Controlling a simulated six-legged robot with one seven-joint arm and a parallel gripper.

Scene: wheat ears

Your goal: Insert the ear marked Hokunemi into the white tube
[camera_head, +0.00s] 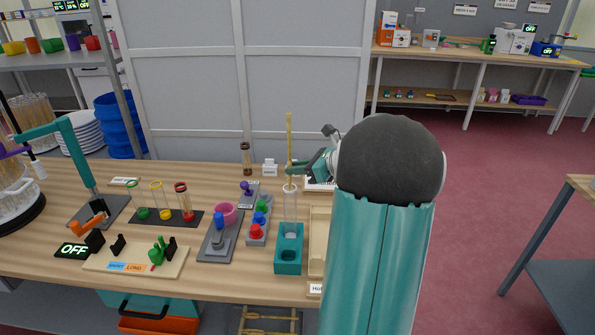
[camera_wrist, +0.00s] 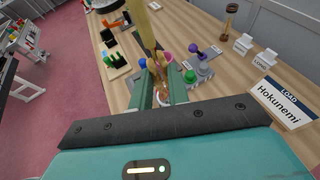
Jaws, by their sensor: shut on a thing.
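A tan wheat ear (camera_head: 289,135) stands upright in my gripper (camera_head: 291,169), which is shut on it. In the wrist view the ear (camera_wrist: 146,25) rises from between the fingers of my gripper (camera_wrist: 165,82). A clear, pale tube (camera_head: 290,210) stands upright in a teal block (camera_head: 288,262), directly below the ear. The ear's lower end is at about the tube's mouth; I cannot tell whether it is inside. In the wrist view the whitish tube rim (camera_wrist: 163,98) shows between the fingers. A card reading "LOAD Hokunemi" (camera_wrist: 283,103) lies to the right in the wrist view.
A grey stand with coloured knobs (camera_head: 258,225) and a pink cup (camera_head: 226,212) are left of the tube. A pale wooden tray (camera_head: 318,240) is close on its right. Rings on a dark base (camera_head: 165,216) stand farther left.

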